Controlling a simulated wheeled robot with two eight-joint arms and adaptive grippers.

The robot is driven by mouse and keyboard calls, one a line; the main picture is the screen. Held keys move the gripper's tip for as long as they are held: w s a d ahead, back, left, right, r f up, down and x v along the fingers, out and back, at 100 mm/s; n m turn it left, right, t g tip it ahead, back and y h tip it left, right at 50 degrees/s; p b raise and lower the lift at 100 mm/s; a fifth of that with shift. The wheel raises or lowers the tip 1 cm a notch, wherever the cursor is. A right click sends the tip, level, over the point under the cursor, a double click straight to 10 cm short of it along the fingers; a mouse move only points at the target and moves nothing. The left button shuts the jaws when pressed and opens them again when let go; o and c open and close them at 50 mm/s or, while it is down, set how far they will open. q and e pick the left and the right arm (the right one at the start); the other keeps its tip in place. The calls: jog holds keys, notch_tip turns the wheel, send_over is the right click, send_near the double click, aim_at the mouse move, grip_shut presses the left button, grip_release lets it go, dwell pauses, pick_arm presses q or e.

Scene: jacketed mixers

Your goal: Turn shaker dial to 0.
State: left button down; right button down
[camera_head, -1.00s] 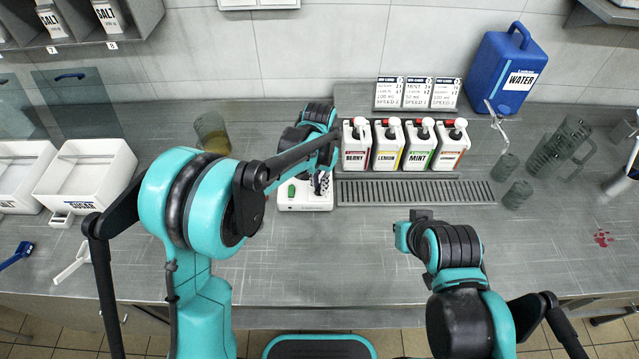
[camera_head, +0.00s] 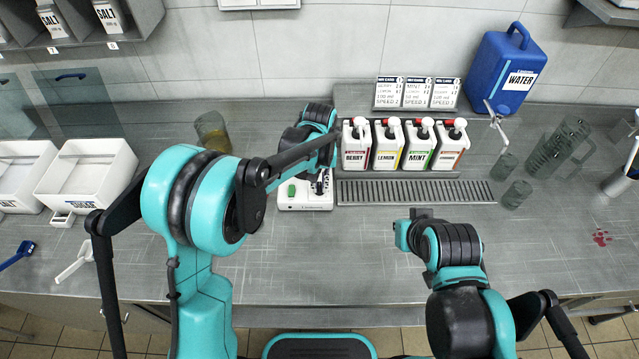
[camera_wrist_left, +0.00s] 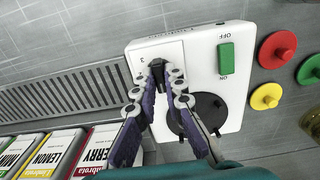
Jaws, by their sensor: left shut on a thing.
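The shaker (camera_head: 299,196) is a white box on the steel counter, with a green switch (camera_head: 291,190) on its left. In the left wrist view the shaker (camera_wrist_left: 204,54) shows its green ON/OFF switch (camera_wrist_left: 226,58) and a round black plate (camera_wrist_left: 205,112). My left gripper (camera_wrist_left: 158,72) is over the shaker and shut on the small dark dial (camera_wrist_left: 158,68), with a "3" printed beside it. The fingers hide most of the dial and its other marks. In the head view my left gripper (camera_head: 320,184) is mostly hidden by its own arm. My right arm is at the lower right; its fingers do not show clearly.
Several syrup bottles (camera_head: 389,145) stand just right of the shaker, behind a drain grate (camera_head: 420,191). A glass (camera_head: 212,132) with amber liquid stands behind left. White bins (camera_head: 84,174) are at left. Red, yellow and green discs (camera_wrist_left: 277,50) lie near the shaker. The front middle counter is clear.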

aim_at(319, 186)
pick_arm(q)
jog(key=c, duration=1.6)
grip_release()
notch_tip(319, 186, up, 12)
jog(key=s+a+r+t, duration=0.3)
jog(key=s+a+r, duration=0.2)
jog(key=s+a, duration=0.45)
jog(key=s+a+f+t, duration=0.4)
jog(key=s+a, duration=0.4)
jog(key=s, duration=0.2)
jog(key=shift+s+a+f, duration=0.2)
jog(key=shift+s+f, duration=0.1)
jog(key=shift+f, duration=0.05)
